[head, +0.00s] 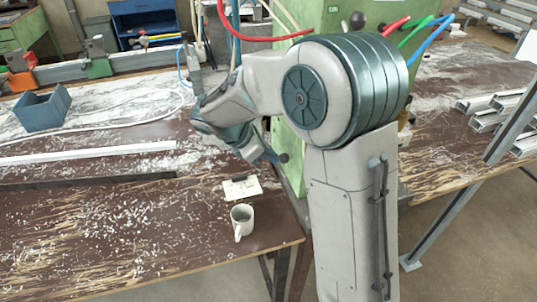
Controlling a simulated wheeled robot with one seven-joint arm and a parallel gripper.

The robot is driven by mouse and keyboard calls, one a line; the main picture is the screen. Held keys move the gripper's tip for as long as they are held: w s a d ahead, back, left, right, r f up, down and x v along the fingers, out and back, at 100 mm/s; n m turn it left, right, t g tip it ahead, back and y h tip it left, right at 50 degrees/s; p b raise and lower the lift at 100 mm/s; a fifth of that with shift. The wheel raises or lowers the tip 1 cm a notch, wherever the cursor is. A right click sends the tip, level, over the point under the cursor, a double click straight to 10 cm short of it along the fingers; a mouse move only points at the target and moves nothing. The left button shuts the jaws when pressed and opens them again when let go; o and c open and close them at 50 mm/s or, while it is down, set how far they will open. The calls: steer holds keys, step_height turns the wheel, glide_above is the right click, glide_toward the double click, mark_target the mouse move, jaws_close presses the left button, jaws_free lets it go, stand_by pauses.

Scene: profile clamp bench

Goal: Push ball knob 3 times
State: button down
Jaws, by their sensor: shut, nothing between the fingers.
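A small dark ball knob (284,158) shows low at the front of the green machine (292,62), just left of my upper arm. My arm reaches over the bench and bends back down, so my gripper (262,155) points right, toward the knob. The fingers are small in this view and look shut, with nothing held. The gripper end is very close to the knob; I cannot tell whether they touch. Much of the machine's front is hidden behind my arm.
A white mug (241,222) and a pale card (242,188) with a dark item lie on the bench (130,235) below my gripper. Long profiles (90,154) and a blue bin (42,109) are left. Cut profiles (497,113) lie right. Hoses (423,40) run above.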

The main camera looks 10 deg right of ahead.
steer(key=shift+d, duration=0.3)
steer(key=a+f+v, duration=0.2)
steer(key=v, duration=1.1)
steer(key=shift+s+a+r+p, duration=0.15)
steer(key=shift+a+p, duration=0.2)
steer(key=shift+p, duration=0.05)
stand_by(1.0)
steer(key=s+d+f+m+t+y, duration=0.1)
steer(key=s+d+f+m+y, duration=0.2)
steer(key=s+d+m+y, duration=0.5)
steer(key=shift+s+d+f+m+t, duration=0.35)
steer(key=shift+s+d+m, duration=3.65)
steer(key=shift+s+m, duration=1.75)
